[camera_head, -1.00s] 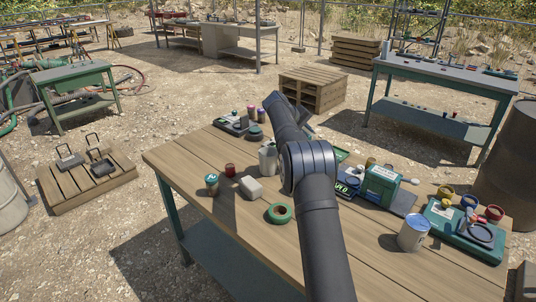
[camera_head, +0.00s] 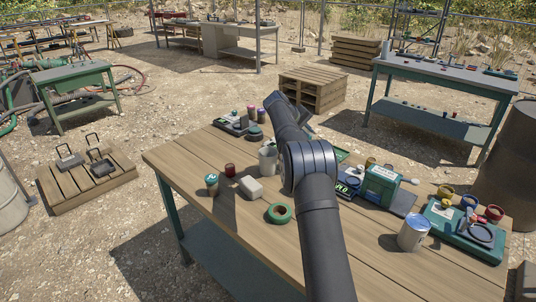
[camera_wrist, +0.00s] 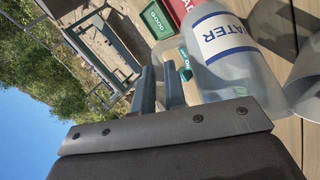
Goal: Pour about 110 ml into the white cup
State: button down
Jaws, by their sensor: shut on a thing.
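My gripper (camera_wrist: 162,88) is shut in the wrist view, beside a clear jug labelled WATER (camera_wrist: 232,65). It appears to hold the jug at its side, though the contact is partly hidden. The wrist picture is rolled, with sky at the lower left, and the jug looks strongly tilted. A pale cup (camera_wrist: 305,75) is cut off at the right edge of the wrist view, close to the jug. In the head view a whitish cup (camera_head: 267,160) stands on the wooden table left of my arm. My arm hides the gripper and jug there. No liquid level is clear.
On the table stand a pale block (camera_head: 251,188), a green tape roll (camera_head: 280,213), a small red jar (camera_head: 230,170), a green box (camera_head: 382,185) and a white can with a blue top (camera_head: 414,233). The table's left front is bare.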

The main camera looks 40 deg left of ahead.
aim_at(314, 136)
jog(key=shift+w+d, duration=0.1)
jog(key=shift+w+d+f+g+y, duration=0.1)
jog(key=shift+w+d+g+y, duration=0.3)
jog(key=shift+g+y, duration=0.25)
jog(key=shift+w+d+f+m+g+y, duration=0.45)
jog(key=shift+w+d+f+g, duration=0.2)
jog(key=shift+w+f+g, duration=0.15)
jog(key=shift+w+d+f+m+g+y+b, duration=0.1)
jog(key=shift+w+d+f+m+g+y, duration=0.1)
jog(key=shift+w+d+f+g+y, duration=0.35)
jog(key=shift+w+d+f+m+g+y+b, duration=0.15)
jog(key=shift+w+d+f+g+y, duration=0.2)
jog(key=shift+f+g+y, duration=0.4)
jog(key=shift+w+d+f+m+g+y+b, duration=0.1)
jog(key=shift+w+d+f+m+g+y, duration=0.1)
jog(key=shift+w+d+f+g+y, duration=0.4)
jog(key=shift+s+a+f, duration=0.15)
jog(key=shift+a, duration=0.05)
jog(key=shift+d, duration=0.1)
